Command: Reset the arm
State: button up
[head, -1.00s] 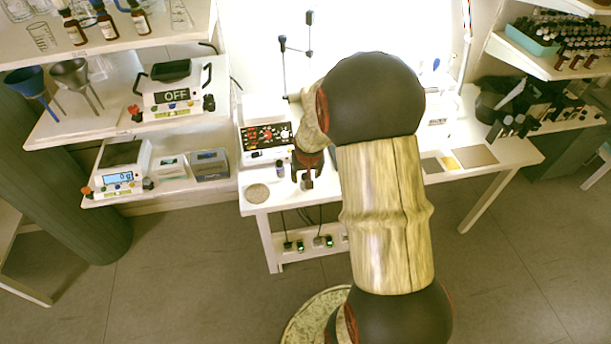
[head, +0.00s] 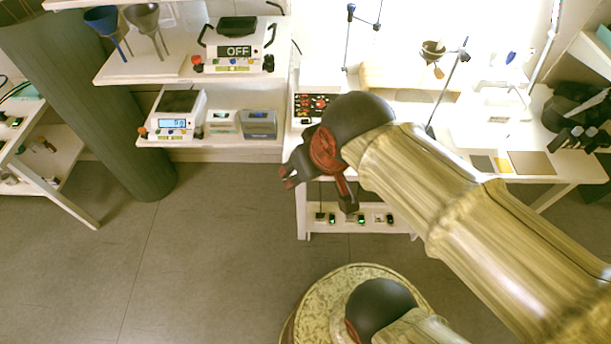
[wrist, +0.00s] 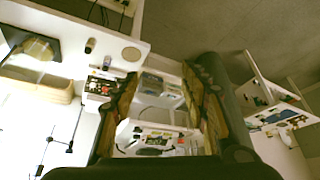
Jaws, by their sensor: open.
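My arm reaches in from the right in the head view and bends at a dark wrist. My gripper (head: 288,177) is at its end, partly hidden by the wrist, in front of the table's left end. In the wrist view my gripper (wrist: 162,85) has its two fingers spread apart with nothing between them. The white table (head: 305,215) is behind the arm. In the wrist view a small bottle (wrist: 107,62) and a round disc (wrist: 131,54) stand on the tabletop, clear of the fingers.
A box with red knobs (head: 318,106) sits on the table. Left of it, shelves hold a scale reading OFF (head: 235,52), a second scale (head: 178,115) and funnels (head: 103,22). Stands (head: 452,80) rise from the table. The floor at the left front is clear.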

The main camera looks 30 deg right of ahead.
jog(key=shift+s+a+r+n, duration=0.15)
jog(key=shift+s+a, duration=0.15)
jog(key=shift+s, duration=0.2)
jog(key=shift+s+a+r+n, duration=0.15)
jog(key=shift+s+a, duration=0.15)
jog(key=shift+s, duration=0.2)
jog(key=shift+f, duration=0.1)
dwell(0.5)
